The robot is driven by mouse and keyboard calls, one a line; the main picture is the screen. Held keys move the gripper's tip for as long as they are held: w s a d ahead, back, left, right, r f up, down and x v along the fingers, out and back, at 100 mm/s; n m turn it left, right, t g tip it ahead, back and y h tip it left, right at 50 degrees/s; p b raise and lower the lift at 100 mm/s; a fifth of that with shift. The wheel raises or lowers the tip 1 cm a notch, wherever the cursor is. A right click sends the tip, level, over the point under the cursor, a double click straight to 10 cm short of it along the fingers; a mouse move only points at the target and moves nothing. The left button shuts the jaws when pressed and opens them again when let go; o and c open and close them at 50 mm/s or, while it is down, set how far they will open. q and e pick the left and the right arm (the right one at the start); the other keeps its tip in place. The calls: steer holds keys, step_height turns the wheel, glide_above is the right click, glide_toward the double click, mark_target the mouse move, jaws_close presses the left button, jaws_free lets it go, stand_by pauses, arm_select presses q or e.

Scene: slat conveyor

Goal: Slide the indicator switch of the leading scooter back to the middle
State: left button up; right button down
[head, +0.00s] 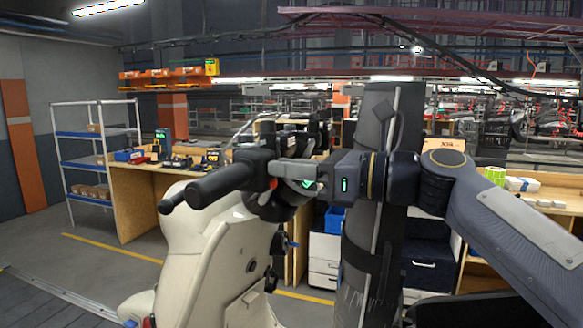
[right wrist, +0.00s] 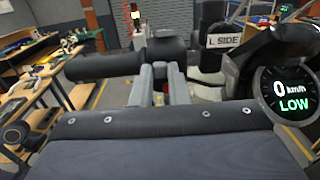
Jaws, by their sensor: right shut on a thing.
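The cream scooter (head: 205,245) stands at the left of the head view. Its black handlebar grip (head: 218,184) points toward me and also shows in the right wrist view (right wrist: 105,65). My right gripper (head: 274,176) reaches in from the right to the switch housing (head: 253,160) at the inner end of the grip. Its two grey fingers are shut on the indicator switch there, and they mostly hide it in the right wrist view (right wrist: 158,72). A small red part shows beside the fingertips. The switch's exact position cannot be told. My left gripper is not in view.
The scooter's round display (right wrist: 290,95) reads 0 km/h LOW, close right of the fingers in the wrist view. A label reading L SIDE (right wrist: 222,41) is beyond the handlebar. A wooden workbench (head: 135,195) and a shelf rack (head: 88,165) stand behind, left.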

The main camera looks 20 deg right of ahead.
steer(key=shift+w+d+p, duration=0.3)
steer(key=shift+w+p, duration=0.1)
steer(key=shift+p, duration=0.1)
steer(key=c, duration=1.4)
jaws_free()
steer(key=shift+s, duration=0.1)
steer(key=b+v, duration=0.2)
steer(key=v, duration=0.5)
steer(key=shift+s+d, duration=0.2)
steer(key=shift+d, duration=0.1)
